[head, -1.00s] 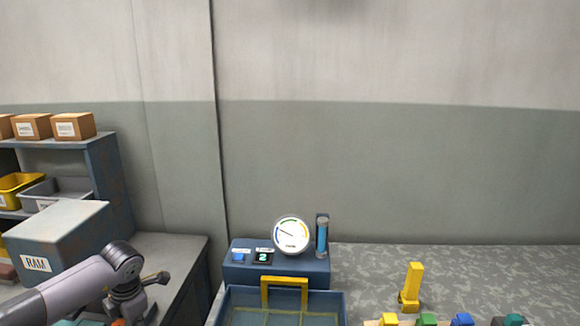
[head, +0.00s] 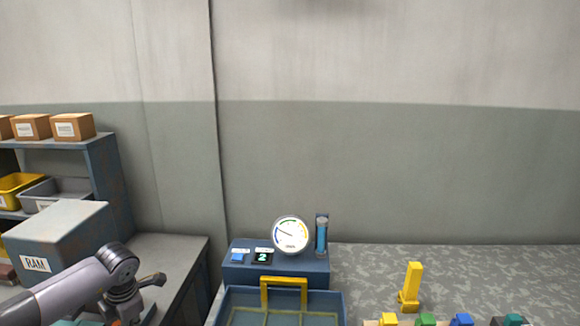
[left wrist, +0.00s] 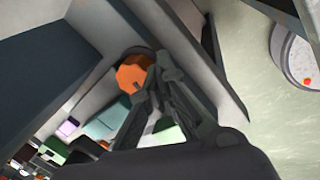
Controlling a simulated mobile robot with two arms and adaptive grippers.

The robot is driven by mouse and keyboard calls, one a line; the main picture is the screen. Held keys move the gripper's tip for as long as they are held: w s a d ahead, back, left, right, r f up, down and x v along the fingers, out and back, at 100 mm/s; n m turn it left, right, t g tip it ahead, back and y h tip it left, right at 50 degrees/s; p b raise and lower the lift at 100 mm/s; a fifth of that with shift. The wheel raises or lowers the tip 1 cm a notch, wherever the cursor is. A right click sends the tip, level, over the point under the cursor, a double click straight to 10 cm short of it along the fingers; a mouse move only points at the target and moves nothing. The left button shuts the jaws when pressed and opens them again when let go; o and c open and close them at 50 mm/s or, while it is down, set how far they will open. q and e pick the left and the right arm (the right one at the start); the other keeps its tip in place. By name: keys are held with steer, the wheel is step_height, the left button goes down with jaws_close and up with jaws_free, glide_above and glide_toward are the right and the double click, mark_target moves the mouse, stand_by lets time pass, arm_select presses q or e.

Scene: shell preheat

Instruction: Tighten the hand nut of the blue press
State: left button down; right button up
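The blue-grey box labelled RAM (head: 52,232) stands on the left bench, beyond my left arm. I cannot tell for sure that it is the blue press. My left gripper (head: 153,282) is to the right of this box, over the bench. In the left wrist view an orange faceted knob (left wrist: 130,73), which looks like the hand nut, sits beside and partly behind the tips of my left gripper (left wrist: 160,78). The fingertips are close together. I cannot tell whether they touch or grip the knob. My right gripper is out of view.
Shelves with cartons (head: 73,126) and bins stand at the far left. In the middle are a blue unit with a round gauge (head: 291,236) and a tray with a yellow handle (head: 284,281). A yellow upright piece (head: 411,286) and several coloured blocks are on the right counter.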

arm_select(q)
steer(key=shift+s+a, duration=0.5)
steer(key=shift+s, duration=0.05)
steer(key=shift+s+a, duration=0.25)
steer(key=shift+a, duration=0.1)
steer(key=shift+s+d, duration=0.2)
steer(key=shift+s, duration=0.15)
step_height(320, 180, up, 6)
steer(key=p, duration=0.4)
stand_by(0.3)
steer(key=shift+d, duration=0.1)
